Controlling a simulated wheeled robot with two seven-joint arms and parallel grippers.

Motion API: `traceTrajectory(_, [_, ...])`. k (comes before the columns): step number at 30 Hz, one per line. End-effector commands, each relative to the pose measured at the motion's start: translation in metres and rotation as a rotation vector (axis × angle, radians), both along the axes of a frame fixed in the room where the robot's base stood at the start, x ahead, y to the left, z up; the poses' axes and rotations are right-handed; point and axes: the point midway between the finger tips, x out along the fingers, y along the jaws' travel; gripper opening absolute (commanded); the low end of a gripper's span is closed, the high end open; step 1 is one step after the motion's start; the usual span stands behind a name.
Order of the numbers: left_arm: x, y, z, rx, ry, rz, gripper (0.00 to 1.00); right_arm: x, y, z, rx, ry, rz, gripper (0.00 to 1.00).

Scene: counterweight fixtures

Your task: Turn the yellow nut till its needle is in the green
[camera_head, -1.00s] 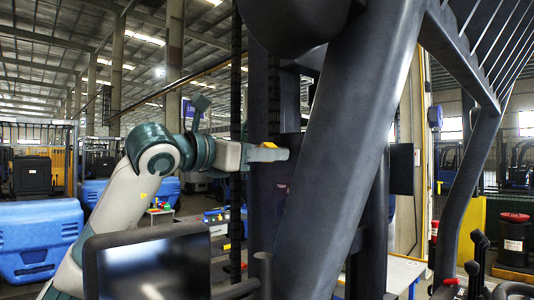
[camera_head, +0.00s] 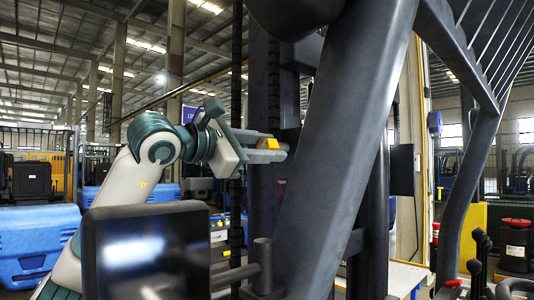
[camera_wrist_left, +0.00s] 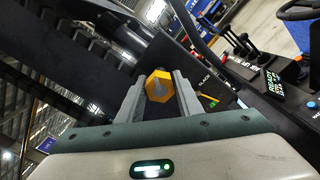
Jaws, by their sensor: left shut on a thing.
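The yellow nut (camera_wrist_left: 159,86) is a six-sided piece with a grey stud in its middle, and shows between the two grey fingers of my left gripper (camera_wrist_left: 159,80) in the left wrist view. The fingers are shut on it from both sides. In the head view my left gripper (camera_head: 276,150) reaches in from the left beside a dark upright post, with the yellow nut (camera_head: 268,143) partly covered by a finger. A dark panel (camera_wrist_left: 222,92) right of the fingers carries a small yellow stroke and a green patch; I cannot tell the needle's exact place. My right gripper is not in view.
A thick dark slanted beam (camera_head: 345,140) stands just right of my left gripper. A dark monitor-like panel (camera_head: 147,250) stands below my arm. Blue bins (camera_head: 38,242) are at the left. Levers and a lit READY display (camera_wrist_left: 274,82) lie right in the wrist view.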

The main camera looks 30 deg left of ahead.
Motion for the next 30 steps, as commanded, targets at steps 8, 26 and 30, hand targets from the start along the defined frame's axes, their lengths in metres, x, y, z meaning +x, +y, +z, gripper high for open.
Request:
traceTrajectory(8, [0.0,0.0002,-0.0003,0.244,-0.086,0.001,0.1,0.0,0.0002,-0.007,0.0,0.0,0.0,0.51])
traceTrajectory(26, [-0.0001,-0.0003,0.0002,0.527,-0.185,0.0,0.1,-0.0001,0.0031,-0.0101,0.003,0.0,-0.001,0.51])
traceTrajectory(30, [0.0,-0.0004,0.0001,0.533,-0.186,-0.001,0.1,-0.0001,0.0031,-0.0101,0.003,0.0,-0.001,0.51])
